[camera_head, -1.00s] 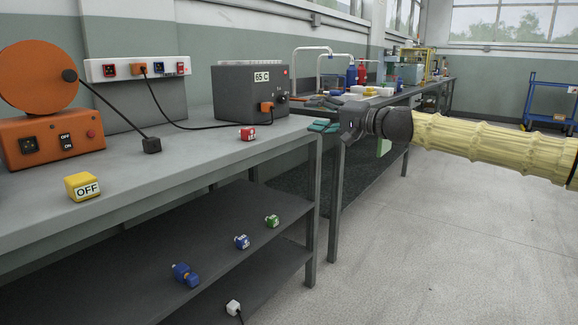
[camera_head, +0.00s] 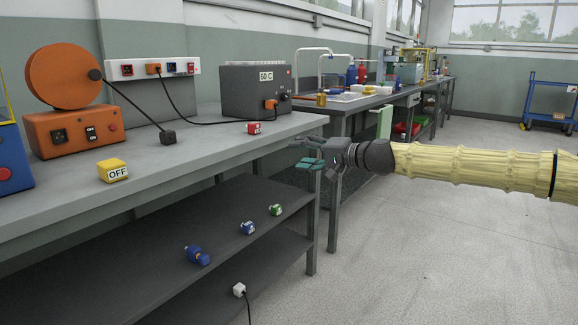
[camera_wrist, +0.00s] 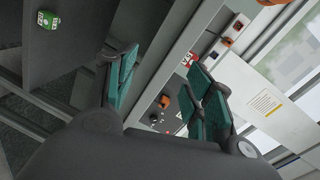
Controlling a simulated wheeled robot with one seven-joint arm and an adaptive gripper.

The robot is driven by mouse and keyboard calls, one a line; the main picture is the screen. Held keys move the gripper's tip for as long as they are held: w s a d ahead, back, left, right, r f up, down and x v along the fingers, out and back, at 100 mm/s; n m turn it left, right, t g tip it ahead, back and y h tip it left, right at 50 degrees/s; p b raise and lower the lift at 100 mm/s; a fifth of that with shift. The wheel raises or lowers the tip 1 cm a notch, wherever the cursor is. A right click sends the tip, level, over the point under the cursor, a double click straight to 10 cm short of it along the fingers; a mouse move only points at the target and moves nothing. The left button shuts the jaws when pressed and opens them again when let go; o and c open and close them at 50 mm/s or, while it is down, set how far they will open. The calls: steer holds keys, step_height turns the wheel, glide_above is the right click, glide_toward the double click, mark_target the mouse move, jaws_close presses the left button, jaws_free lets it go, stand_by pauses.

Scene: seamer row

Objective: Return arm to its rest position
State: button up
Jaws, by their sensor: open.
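My gripper (camera_head: 308,156) is at the end of my yellow-sleeved arm, which reaches in from the right of the head view. The gripper is beside the right front corner of the grey workbench (camera_head: 60,196), over the floor side. Its teal-padded fingers point left and stand apart with nothing between them. In the wrist view the open fingers (camera_wrist: 160,95) frame a tilted view of the bench and wall. I cannot tell the exact gap between the gripper and the bench edge.
A grey box reading 60 C (camera_head: 250,90), an orange machine (camera_head: 75,130), a yellow OFF block (camera_head: 112,170) and a red block (camera_head: 254,128) stand on the bench. Several small blocks lie on the lower shelf (camera_head: 280,190). A second bench (camera_head: 340,108) stands behind.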

steer(key=s+a+f+g+h+p, duration=0.1)
steer(key=s+a+f, duration=0.3)
steer(key=f, duration=0.8)
steer(key=s+a+f+g+h+p, duration=0.1)
steer(key=s+f+g+h, duration=0.1)
steer(key=s+f, duration=0.75)
steer(key=s+a+f+g+h, duration=0.1)
steer(key=s+a+f, duration=0.15)
steer(key=f, duration=1.25)
steer(key=s+d+f+n+g+h+p, duration=0.15)
steer(key=s+d+f, duration=0.25)
steer(key=s+f, duration=0.4)
steer(key=s+d+f+g+h, duration=0.15)
steer(key=s+d+f, duration=0.35)
steer(key=s, duration=0.5)
steer(key=s+d+f+n+g+h+p, duration=0.1)
steer(key=s+d+f+h, duration=0.2)
steer(key=s+f, duration=0.65)
steer(key=s+d+r+n+g+h+p, duration=0.1)
steer(key=s+d+r+h+p, duration=0.15)
steer(key=s+d, duration=1.25)
step_height(320, 180, up, 36)
steer(key=a+p, duration=0.1)
steer(key=p, duration=3.6)
steer(key=shift+s+h, duration=0.35)
steer(key=shift+h, duration=0.1)
